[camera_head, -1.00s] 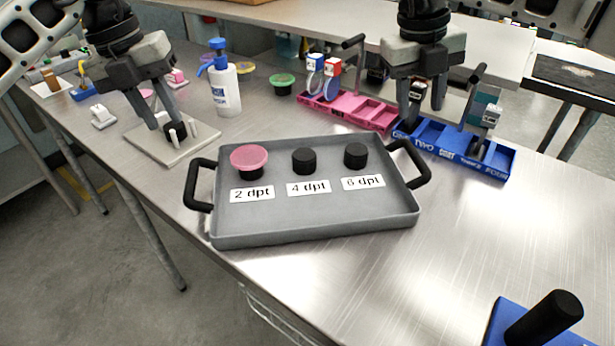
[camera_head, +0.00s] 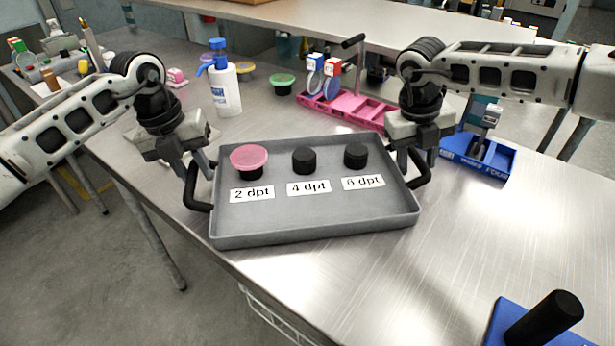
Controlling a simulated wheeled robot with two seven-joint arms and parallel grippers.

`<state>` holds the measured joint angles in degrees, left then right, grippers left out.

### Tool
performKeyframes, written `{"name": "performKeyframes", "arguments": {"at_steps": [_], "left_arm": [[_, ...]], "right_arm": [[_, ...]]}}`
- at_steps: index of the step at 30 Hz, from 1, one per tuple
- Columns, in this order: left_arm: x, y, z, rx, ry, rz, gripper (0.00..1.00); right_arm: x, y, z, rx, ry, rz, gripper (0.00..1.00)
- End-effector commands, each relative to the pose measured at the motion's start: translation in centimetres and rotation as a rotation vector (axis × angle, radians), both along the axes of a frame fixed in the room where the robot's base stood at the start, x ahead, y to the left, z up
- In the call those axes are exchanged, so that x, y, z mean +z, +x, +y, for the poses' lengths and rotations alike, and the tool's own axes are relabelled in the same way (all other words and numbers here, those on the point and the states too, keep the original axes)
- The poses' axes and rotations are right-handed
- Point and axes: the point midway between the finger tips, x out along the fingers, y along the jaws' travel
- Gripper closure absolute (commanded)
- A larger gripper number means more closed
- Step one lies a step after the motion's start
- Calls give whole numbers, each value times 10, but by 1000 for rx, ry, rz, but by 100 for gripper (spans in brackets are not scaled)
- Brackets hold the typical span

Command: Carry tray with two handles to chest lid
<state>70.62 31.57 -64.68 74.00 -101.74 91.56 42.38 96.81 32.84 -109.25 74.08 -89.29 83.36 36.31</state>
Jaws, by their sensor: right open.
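The grey tray (camera_head: 315,215) with two black handles lies on the metal bench. It carries a pink-topped black knob (camera_head: 249,159), two plain black knobs (camera_head: 304,160) (camera_head: 356,156) and labels 2, 4 and 6 dpt. My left gripper (camera_head: 194,180) is at the left handle (camera_head: 196,195), with its fingers about the handle; their gap is partly hidden. My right gripper (camera_head: 413,175) is open at the right handle (camera_head: 424,165) and partly covers it. I cannot make out a thing that is surely the chest lid.
A blue piece with a black post (camera_head: 545,318) is at the lower right corner. Behind the tray are a white bottle (camera_head: 226,92), a pink rack (camera_head: 345,108) and a blue rack (camera_head: 480,158).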

Motion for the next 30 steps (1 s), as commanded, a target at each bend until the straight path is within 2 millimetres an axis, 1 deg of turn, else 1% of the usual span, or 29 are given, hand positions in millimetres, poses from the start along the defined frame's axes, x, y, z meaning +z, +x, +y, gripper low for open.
{"name": "performKeyframes", "arguments": {"at_steps": [3,4,5,6,7,8,9,15,20,23,30], "left_arm": [[0,0,0,0,0,1,73],[0,0,0,0,0,1,76],[0,0,0,0,0,1,84],[0,0,0,0,0,1,95],[0,0,0,0,0,1,100],[0,0,0,0,0,1,100],[0,0,0,0,0,1,100],[0,0,0,0,0,1,100],[4,0,0,0,-1,-1,100],[11,0,0,0,-1,-1,100],[37,0,0,0,0,-1,100]], "right_arm": [[0,0,0,0,0,0,59],[0,0,0,0,0,0,62],[0,0,0,0,0,0,70],[0,0,0,0,0,0,81],[0,0,0,0,0,0,90],[0,0,0,0,0,0,98],[0,0,0,0,0,0,100],[1,0,0,0,0,0,100],[5,1,0,-1,0,-2,100],[11,1,0,-1,0,-2,100],[37,1,0,-1,0,-2,100]]}}
